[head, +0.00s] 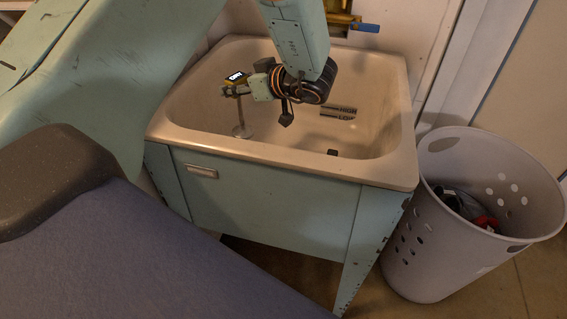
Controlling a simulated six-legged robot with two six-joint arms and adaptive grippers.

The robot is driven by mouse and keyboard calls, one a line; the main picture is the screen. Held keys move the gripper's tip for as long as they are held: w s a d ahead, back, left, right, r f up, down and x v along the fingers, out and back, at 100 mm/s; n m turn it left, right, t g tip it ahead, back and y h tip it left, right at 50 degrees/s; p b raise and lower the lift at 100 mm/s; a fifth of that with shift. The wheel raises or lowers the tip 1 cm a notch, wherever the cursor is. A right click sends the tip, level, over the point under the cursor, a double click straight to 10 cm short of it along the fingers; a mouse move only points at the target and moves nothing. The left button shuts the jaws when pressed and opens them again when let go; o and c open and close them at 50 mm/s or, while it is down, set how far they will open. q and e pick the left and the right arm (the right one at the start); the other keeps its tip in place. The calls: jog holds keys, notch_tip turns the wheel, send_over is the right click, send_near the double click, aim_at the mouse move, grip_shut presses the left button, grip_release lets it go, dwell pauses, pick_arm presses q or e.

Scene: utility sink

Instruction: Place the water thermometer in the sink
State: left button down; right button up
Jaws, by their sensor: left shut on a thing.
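The water thermometer (236,78) has a dark and yellow head with a lit display, and a thin stem running down to a pale round disc. My left gripper (234,91) is shut on it just below the head and holds it upright over the left part of the sink basin. The sink (385,95) is a cream basin on a pale green cabinet. The disc end is down inside the basin; I cannot tell whether it touches the basin floor. My left arm hides part of the back of the basin. My right gripper is out of view.
A dark drain (332,152) shows at the basin's front. Dark lettering is on the basin's inner wall. A blue tap handle (367,27) is behind the sink. A grey perforated basket (455,245) with dark and red items stands close on the right.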

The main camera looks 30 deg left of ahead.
aim_at(245, 130)
pick_arm(q)
jog(key=shift+w+d+f+b, duration=0.15)
jog(key=shift+w+f+b, duration=0.15)
jog(key=shift+f, duration=0.65)
jog(key=f+b, duration=0.2)
jog(key=f, duration=0.2)
jog(key=f+b, duration=0.2)
jog(key=f, duration=0.3)
jog(key=shift+s, duration=0.2)
jog(key=shift+f, duration=0.15)
jog(key=shift+w, duration=0.2)
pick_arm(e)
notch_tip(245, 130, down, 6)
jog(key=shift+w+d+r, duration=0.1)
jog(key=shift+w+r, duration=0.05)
pick_arm(q)
jog(key=shift+s+f, duration=0.1)
jog(key=shift+s, duration=0.05)
jog(key=c, duration=1)
grip_release()
jog(key=shift+c, duration=0.2)
jog(key=o, duration=0.4)
jog(key=shift+f, duration=0.1)
